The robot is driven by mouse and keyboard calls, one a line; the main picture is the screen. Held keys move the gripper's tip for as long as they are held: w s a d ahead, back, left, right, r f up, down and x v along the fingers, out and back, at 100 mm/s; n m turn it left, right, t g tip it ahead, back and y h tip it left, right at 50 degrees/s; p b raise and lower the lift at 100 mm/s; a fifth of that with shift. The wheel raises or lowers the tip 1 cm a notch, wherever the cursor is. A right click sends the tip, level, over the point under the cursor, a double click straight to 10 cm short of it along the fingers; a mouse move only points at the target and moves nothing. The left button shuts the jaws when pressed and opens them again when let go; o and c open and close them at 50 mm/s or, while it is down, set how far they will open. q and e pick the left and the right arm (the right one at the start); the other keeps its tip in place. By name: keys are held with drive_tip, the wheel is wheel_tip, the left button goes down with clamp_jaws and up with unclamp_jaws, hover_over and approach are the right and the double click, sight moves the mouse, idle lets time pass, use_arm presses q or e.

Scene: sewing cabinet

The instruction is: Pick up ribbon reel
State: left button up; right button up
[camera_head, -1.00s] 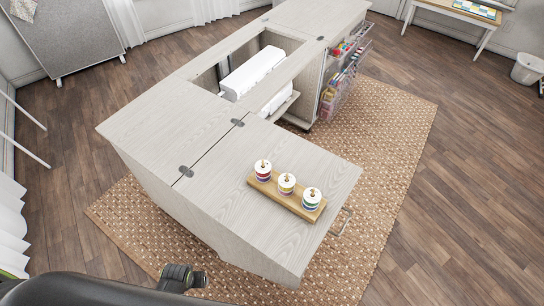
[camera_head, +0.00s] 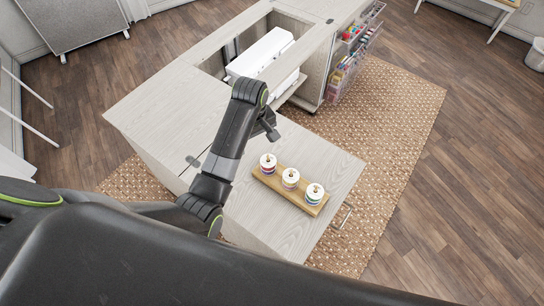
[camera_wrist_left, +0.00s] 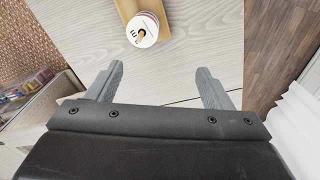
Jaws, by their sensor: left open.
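Several items of the task show in the head view: a left ribbon reel (camera_head: 268,164), a middle reel (camera_head: 290,178) and a right reel (camera_head: 314,194), standing in a row on a wooden board (camera_head: 270,184). They have white tops and coloured bands. My left gripper (camera_head: 268,127) is above the cabinet top, up and beside the left reel, apart from it. In the left wrist view one reel (camera_wrist_left: 141,29) sits on the board beyond my open, empty jaws (camera_wrist_left: 155,80). The other reels are outside that view. My right gripper is not in view.
The pale wooden cabinet (camera_head: 150,105) has an open well with a white sewing machine (camera_head: 262,52). Clear bins (camera_head: 350,60) of coloured supplies hang on its far side. A woven rug (camera_head: 395,125) lies below. The cabinet top around the board is largely clear.

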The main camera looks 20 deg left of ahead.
use_arm(q)
wheel_tip(320, 180, up, 4)
drive_tip(key=w+d, duration=0.2)
drive_tip(key=w, duration=0.1)
drive_tip(key=n+b, duration=0.1)
drive_tip(key=b, duration=0.2)
approach(268, 159)
wheel_tip(268, 159, down, 6)
drive_tip(key=w, duration=0.1)
wheel_tip(268, 159, down, 3)
drive_tip(key=shift+s+a+f+p, duration=0.1)
drive_tip(key=shift+s+f+p, duration=0.15)
drive_tip(key=shift+p, duration=0.35)
drive_tip(key=shift+w+f, duration=0.1)
drive_tip(key=shift+f, duration=0.7)
drive_tip(key=c, duration=1)
drive_tip(key=shift+c, duration=0.2)
drive_tip(key=shift+r, duration=0.15)
